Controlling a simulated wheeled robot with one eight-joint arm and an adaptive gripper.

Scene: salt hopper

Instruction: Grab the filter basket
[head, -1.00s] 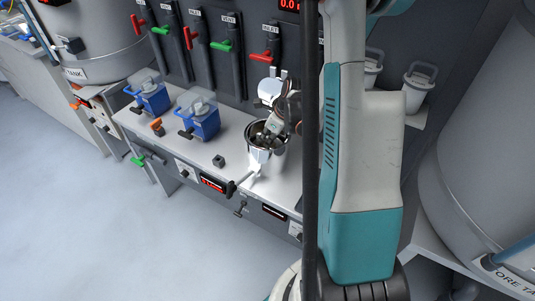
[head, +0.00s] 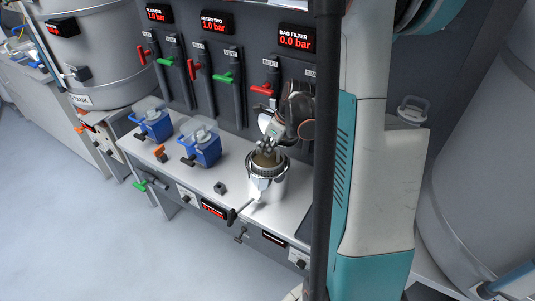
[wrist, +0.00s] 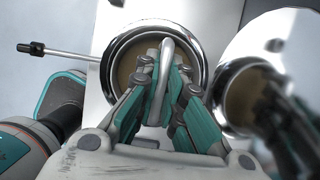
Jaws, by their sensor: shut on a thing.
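The filter basket (head: 267,160) shows as a round brown-filled top within the ringed rim of the shiny bag filter housing (head: 275,190) in the head view. In the wrist view the basket (wrist: 125,65) is brown inside, with a pale looped handle (wrist: 166,65) rising from it. My gripper (wrist: 163,88) is shut on this handle, with a finger on each side. In the head view my gripper (head: 267,146) is just above the basket. How far the basket sits in the housing I cannot tell.
A shiny round lid (wrist: 265,75) stands beside the housing at right. Two blue filter units (head: 200,145) are left on the bench. Red and green valve handles line the panel behind; the bag filter display (head: 297,38) reads 0.0 bar. A white handled container (head: 412,109) stands at right.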

